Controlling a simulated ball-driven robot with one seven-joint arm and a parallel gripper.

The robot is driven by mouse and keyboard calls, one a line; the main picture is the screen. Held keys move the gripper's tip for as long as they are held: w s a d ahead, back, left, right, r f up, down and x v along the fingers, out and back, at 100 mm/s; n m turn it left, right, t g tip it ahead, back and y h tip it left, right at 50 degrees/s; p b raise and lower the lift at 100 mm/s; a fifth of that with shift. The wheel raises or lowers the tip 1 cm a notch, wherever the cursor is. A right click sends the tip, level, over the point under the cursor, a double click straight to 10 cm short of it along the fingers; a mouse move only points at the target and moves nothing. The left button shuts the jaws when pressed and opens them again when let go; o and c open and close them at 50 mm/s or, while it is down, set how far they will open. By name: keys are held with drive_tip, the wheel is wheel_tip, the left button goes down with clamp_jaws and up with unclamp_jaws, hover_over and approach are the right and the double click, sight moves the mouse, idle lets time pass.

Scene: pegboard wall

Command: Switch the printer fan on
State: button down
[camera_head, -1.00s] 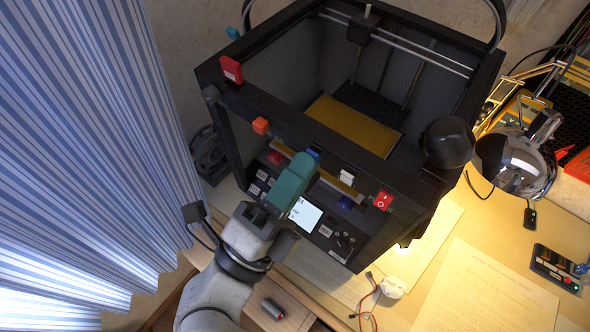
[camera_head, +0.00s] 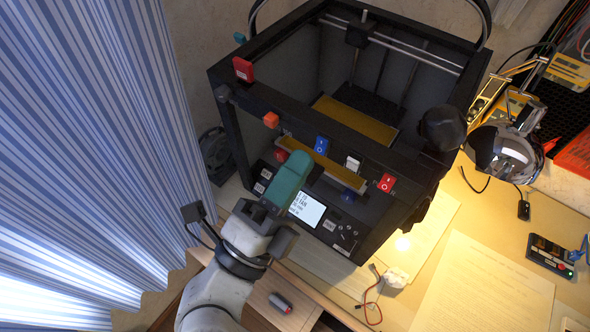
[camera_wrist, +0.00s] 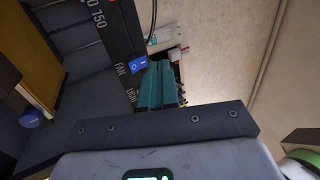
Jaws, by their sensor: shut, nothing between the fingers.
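The printer (camera_head: 225,110) is a black open frame with a row of controls on its front bar. The fan switch (camera_head: 321,145) is a blue rocker with a white mark on that bar. In the wrist view the fan switch (camera_wrist: 138,64) sits beside the printed word FAN; I cannot tell which way it is tipped. My gripper (camera_head: 302,158) has teal fingers, shut and empty. Its tips are just below and left of the blue rocker in the head view, apart from it. In the wrist view my gripper (camera_wrist: 160,68) is right of the rocker.
A white switch (camera_head: 352,164) and a red switch (camera_head: 386,182) sit right of the blue one. An orange knob (camera_head: 271,120) is to its left. A lit screen (camera_head: 307,209) is below.

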drive_tip(key=s+a+b, duration=0.2)
drive_tip(key=s+a, duration=0.5)
drive_tip(key=s, duration=0.1)
drive_tip(key=shift+s+r+b, duration=0.2)
drive_tip(key=shift+s+b, duration=0.1)
drive_tip(key=shift+b, duration=0.05)
idle(0.4)
